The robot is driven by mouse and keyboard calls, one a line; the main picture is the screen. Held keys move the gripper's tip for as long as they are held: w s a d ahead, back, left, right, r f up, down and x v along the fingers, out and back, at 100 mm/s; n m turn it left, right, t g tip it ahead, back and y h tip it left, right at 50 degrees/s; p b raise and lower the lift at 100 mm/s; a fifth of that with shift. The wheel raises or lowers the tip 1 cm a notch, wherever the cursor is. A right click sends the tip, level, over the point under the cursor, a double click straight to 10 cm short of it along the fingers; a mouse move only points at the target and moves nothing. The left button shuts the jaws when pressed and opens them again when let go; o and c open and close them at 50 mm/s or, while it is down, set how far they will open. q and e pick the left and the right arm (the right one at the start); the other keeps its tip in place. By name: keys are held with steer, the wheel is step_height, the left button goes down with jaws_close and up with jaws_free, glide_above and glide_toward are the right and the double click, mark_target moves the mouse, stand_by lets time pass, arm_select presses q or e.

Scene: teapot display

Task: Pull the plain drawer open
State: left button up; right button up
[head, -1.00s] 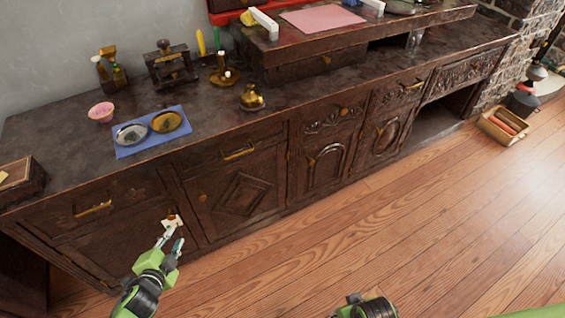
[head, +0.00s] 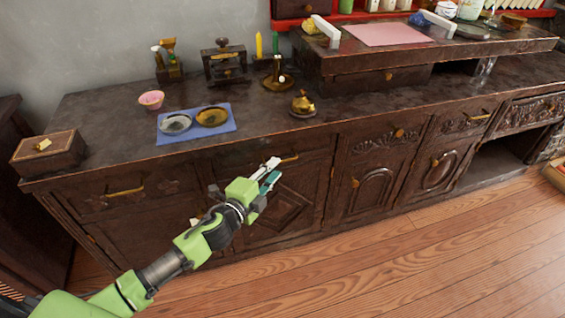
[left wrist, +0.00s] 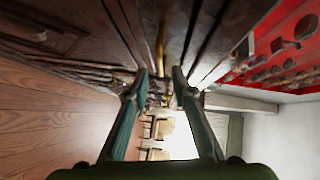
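The plain drawer (head: 232,163) is in the cabinet front below the countertop, and it looks shut. Its brass handle (head: 289,159) shows just past my left gripper (head: 270,171), which partly covers it. My left gripper is at the drawer front, its two fingers apart. In the left wrist view the fingertips of my left gripper (left wrist: 159,76) are open, with the brass handle (left wrist: 160,45) ahead, in line with the gap between them. I cannot tell whether they touch it. My right gripper is not in view.
A drawer with a brass handle (head: 124,191) is to the left, and carved doors (head: 372,188) are to the right. On the countertop are a blue tray (head: 167,138) with two dishes, a pink bowl (head: 151,99) and a wooden box (head: 47,153). The wood floor (head: 400,270) in front is clear.

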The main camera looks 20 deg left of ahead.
mark_target(282, 161)
arm_select(q)
steer(key=x, duration=0.5)
steer(key=shift+w+d+f+b, duration=0.1)
steer(key=shift+w+b, duration=0.25)
steer(key=shift+b, duration=0.05)
jaws_close()
